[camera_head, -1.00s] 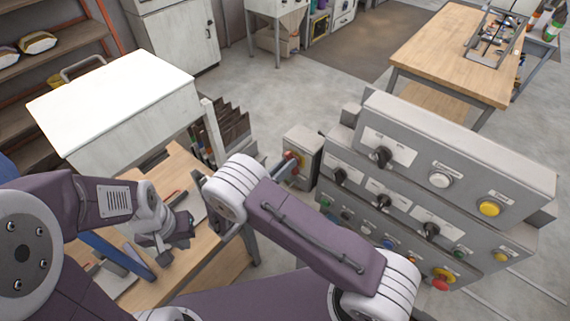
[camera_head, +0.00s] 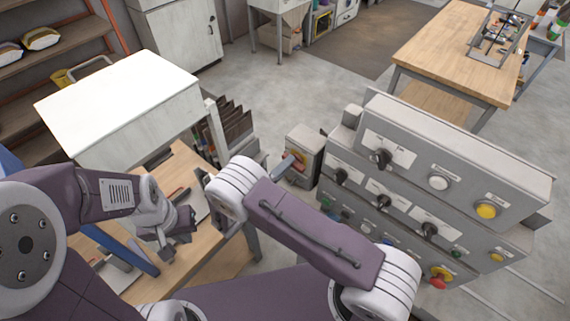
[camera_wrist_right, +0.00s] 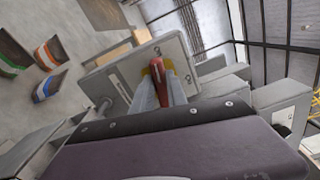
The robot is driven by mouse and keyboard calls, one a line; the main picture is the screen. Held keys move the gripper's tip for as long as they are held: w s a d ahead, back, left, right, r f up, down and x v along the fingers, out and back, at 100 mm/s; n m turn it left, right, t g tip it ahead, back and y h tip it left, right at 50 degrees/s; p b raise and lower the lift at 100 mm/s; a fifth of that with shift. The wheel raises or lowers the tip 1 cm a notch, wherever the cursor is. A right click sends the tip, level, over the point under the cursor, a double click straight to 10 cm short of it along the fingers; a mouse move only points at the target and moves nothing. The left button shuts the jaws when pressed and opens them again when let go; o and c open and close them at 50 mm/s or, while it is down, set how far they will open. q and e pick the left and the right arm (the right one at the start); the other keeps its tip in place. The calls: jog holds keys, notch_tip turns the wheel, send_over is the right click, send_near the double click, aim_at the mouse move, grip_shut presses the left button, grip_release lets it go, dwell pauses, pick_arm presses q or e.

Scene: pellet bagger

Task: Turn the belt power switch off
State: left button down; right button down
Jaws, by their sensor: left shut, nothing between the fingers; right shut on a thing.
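The belt power switch is a grey box (camera_head: 307,146) left of the control panel, with a red handle on a yellow base (camera_head: 302,159) on its left-facing side. In the right wrist view the red handle (camera_wrist_right: 157,79) stands out from the yellow base, in front of the grey box plate (camera_wrist_right: 118,82). My right gripper (camera_head: 286,164) is at the switch, its fingers shut on the red handle, which they partly hide. My left gripper (camera_head: 165,248) is shut and empty, above the wooden table at the lower left. The switch's markings are too small to read.
The grey control panel (camera_head: 460,165) with several knobs and buttons stands right of the switch box. A white-topped cabinet (camera_head: 118,95) and a wooden table (camera_head: 240,262) are on the left. A wooden workbench (camera_head: 450,50) is at the back right. Open floor lies behind the panel.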

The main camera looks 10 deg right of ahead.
jog(key=shift+d+n, duration=0.1)
jog(key=shift+n, duration=0.9)
jog(key=c, duration=1.3)
grip_release()
jog(key=shift+d, duration=0.1)
jog(key=shift+w+d+f, duration=0.1)
jog(key=shift+w+f, duration=0.05)
